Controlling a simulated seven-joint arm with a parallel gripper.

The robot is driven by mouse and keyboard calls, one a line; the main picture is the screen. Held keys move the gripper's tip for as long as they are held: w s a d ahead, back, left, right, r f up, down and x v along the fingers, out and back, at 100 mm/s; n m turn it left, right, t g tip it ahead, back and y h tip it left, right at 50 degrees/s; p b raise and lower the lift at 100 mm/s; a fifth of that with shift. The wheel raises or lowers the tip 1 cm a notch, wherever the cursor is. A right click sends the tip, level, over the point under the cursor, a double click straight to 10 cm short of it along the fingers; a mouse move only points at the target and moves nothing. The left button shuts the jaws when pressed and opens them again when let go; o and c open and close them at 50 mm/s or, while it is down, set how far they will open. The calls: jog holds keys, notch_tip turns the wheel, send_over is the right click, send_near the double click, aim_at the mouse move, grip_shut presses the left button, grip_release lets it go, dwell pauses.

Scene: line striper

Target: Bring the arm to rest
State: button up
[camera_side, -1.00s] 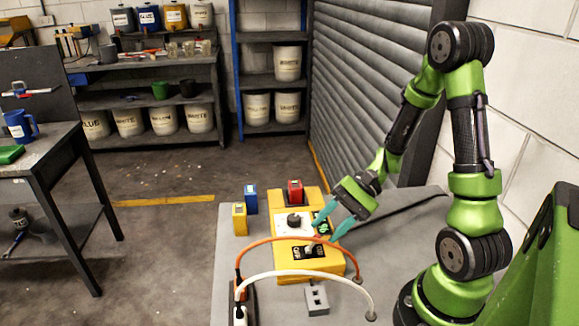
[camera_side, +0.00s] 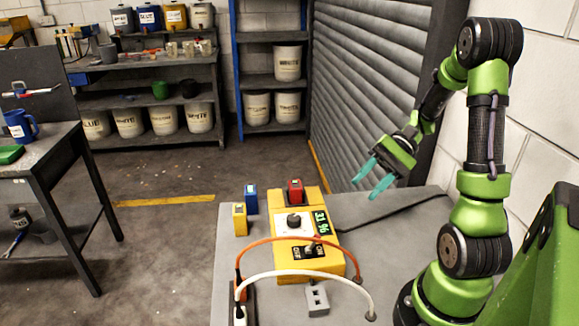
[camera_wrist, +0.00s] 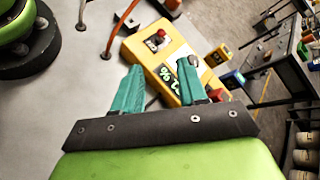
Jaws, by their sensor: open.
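My gripper (camera_side: 373,178) is open and empty, its teal fingers apart, in the air above the right part of the grey table (camera_side: 410,225). It is up and to the right of the yellow control box (camera_side: 322,265), not touching it. The box carries a black knob, a green-digit display that seems to read 31 %, a switch and a red block on its far end. In the wrist view my gripper's two fingers (camera_wrist: 158,75) show apart, with the yellow box (camera_wrist: 148,55) beyond them and partly hidden by one finger.
Orange (camera_side: 300,238) and white (camera_side: 300,273) cables arch over the table's front. Blue (camera_side: 250,199) and yellow (camera_side: 239,219) small blocks stand left of the box, and a grey socket block (camera_side: 317,300) in front. A shutter (camera_side: 365,85) stands behind. Air around my gripper is clear.

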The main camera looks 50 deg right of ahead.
jog(key=a+r+n+t+h, duration=0.2)
jog(key=a+r+n+h, duration=0.2)
jog(key=a, duration=0.4)
jog(key=a+r+n+t+h, duration=0.2)
jog(key=a+r+n+h, duration=0.3)
jog(key=a, duration=0.2)
jog(key=shift+a+r+n, duration=0.35)
jog(key=shift+n, duration=0.05)
